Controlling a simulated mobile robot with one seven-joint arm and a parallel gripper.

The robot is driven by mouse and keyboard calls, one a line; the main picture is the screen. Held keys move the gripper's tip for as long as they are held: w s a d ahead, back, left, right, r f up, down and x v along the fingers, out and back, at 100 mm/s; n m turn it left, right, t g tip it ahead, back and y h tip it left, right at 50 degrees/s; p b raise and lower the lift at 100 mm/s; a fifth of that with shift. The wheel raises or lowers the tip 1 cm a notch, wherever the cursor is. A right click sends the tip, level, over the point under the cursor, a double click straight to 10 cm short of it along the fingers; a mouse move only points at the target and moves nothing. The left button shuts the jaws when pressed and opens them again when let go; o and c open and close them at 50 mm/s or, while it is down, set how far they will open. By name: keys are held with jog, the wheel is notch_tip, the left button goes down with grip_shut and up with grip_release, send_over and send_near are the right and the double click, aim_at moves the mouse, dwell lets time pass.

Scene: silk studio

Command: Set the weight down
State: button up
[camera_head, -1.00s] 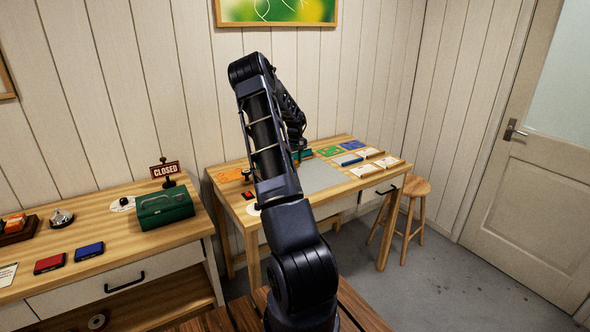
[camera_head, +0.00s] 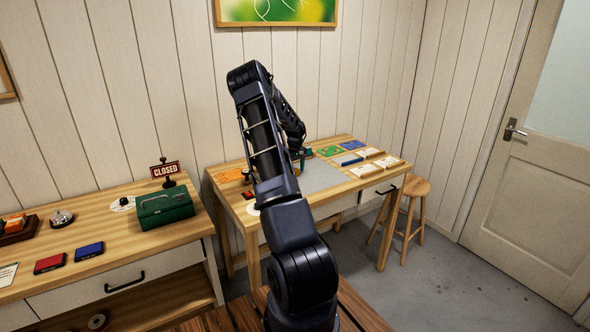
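My arm reaches over the right-hand desk (camera_head: 235,208). My gripper (camera_head: 301,158) is small, dark and partly hidden behind my own arm links. It hangs over the far left part of the grey mat (camera_head: 322,177). A dark teal thing (camera_head: 308,153) shows beside the gripper. I cannot tell whether it is the weight, or whether the gripper holds it. The finger opening is too small and too covered to read. No other thing in view can be made out clearly as the weight.
Right of the mat lie a blue item (camera_head: 348,160), a green card (camera_head: 330,151) and several white cards on wooden blocks. An orange item (camera_head: 231,175) lies on the desk's left. A stool (camera_head: 416,188) stands right. The left counter holds a green case (camera_head: 165,209).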

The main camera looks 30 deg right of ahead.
jog(key=shift+r, duration=0.15)
notch_tip(320, 180, up, 12)
jog(key=s+a+r+t+y, duration=0.1)
jog(key=s+a+r, duration=0.85)
jog(key=a, duration=0.25)
jog(key=s+a+r+t, duration=0.1)
jog(key=s+a+r, duration=0.7)
jog(key=a+r, duration=0.35)
jog(key=s+a+t, duration=0.1)
jog(key=s+a, duration=0.4)
jog(key=s, duration=0.4)
jog(key=s+a, duration=0.6)
jog(key=s, duration=0.2)
jog(key=s+a+t+h, duration=0.1)
jog(key=s+a, duration=0.4)
jog(key=s, duration=0.4)
jog(key=shift+s+a+f+t, duration=0.2)
jog(key=shift+s+f+t, duration=0.1)
jog(key=shift+s+f, duration=0.1)
